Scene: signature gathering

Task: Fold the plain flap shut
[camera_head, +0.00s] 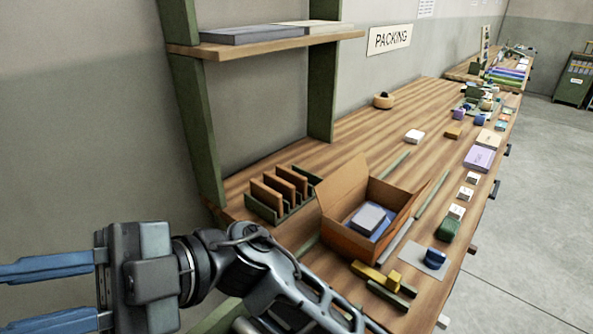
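An open cardboard carton (345,239) stands on the wooden bench, with a grey block (368,217) and a blue item (381,228) inside. A tan flap (343,186) stands up at its left and back side. Another thin flap edge seems to show at the right side. I cannot tell which flap is the plain one. My gripper (20,296) is at the lower left, away from the carton and pointing left. Its two blue fingers are spread apart with nothing visible between them; their tips run out of the picture.
A green rack (268,205) with brown dividers stands left of the carton. Grey and green strips flank the carton.

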